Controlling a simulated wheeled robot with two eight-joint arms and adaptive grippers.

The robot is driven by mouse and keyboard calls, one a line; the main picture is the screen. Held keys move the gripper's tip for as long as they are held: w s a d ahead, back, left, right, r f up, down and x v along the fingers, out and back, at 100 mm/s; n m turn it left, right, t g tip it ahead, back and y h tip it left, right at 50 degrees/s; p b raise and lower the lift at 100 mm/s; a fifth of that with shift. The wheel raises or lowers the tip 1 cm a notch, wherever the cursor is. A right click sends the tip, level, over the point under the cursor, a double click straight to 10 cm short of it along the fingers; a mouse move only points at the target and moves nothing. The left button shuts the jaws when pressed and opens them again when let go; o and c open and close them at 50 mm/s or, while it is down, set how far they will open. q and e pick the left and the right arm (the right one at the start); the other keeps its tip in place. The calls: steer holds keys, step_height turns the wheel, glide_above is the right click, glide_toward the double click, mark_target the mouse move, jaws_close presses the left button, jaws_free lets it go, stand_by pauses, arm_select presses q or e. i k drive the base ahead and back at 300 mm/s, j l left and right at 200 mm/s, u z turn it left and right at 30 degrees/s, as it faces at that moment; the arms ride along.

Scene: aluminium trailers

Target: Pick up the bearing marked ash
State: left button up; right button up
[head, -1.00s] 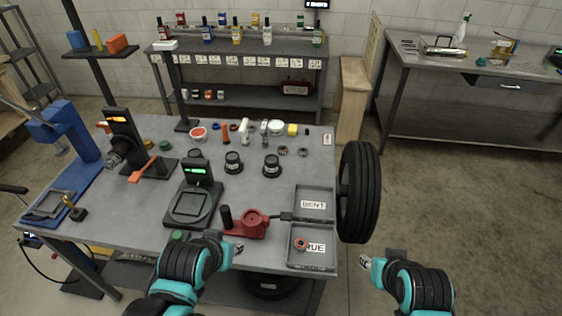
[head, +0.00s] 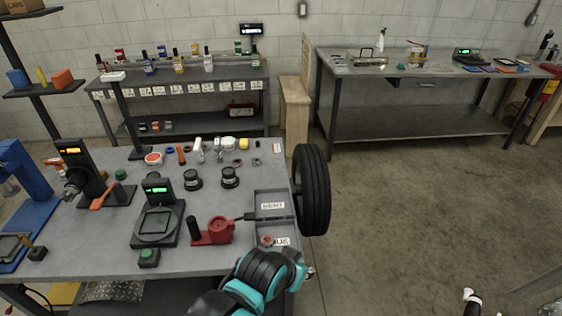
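Small ring-shaped parts that look like bearings lie on the grey workbench (head: 110,237): one dark ring (head: 238,162) and another dark ring (head: 256,161) near its back right. A reddish ring (head: 267,240) lies in the TRUE tray (head: 288,229). No ash marking is readable on any of them. My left gripper (head: 309,272) is past the bench's front right corner, near the TRUE tray and apart from the rings. Its fingers are too small to judge. A small white and black part at the bottom right appears to be my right gripper (head: 470,294), over the floor; its opening is unclear.
A tire (head: 313,190) stands at the bench's right edge, beside the BENT tray (head: 270,196). A red fixture (head: 218,230), a scale (head: 158,222) and two black cylinders stand on the bench. Open floor lies right, before a steel table (head: 425,77).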

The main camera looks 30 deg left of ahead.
mark_target(237, 163)
steer(key=i+l+z, duration=0.2)
steer(key=i, duration=0.7)
steer(key=i+z, duration=0.15)
steer(key=i, duration=0.75)
steer(key=i+j+u, duration=0.1)
steer(key=i+u, duration=0.7)
steer(key=i+l+u, duration=0.25)
steer(key=i+u, duration=0.15)
steer(key=i, duration=0.15)
steer(key=i+l+u, duration=0.4)
steer(key=i+j+u, duration=0.25)
steer(key=u, duration=0.25)
steer(key=i+j+u, duration=0.1)
steer(key=i+u, duration=0.25)
steer(key=u, duration=0.15)
steer(key=i+u, duration=0.35)
steer(key=u, duration=0.15)
steer(key=i+l+u, duration=0.15)
steer(key=i+u, duration=0.15)
steer(key=u, duration=0.2)
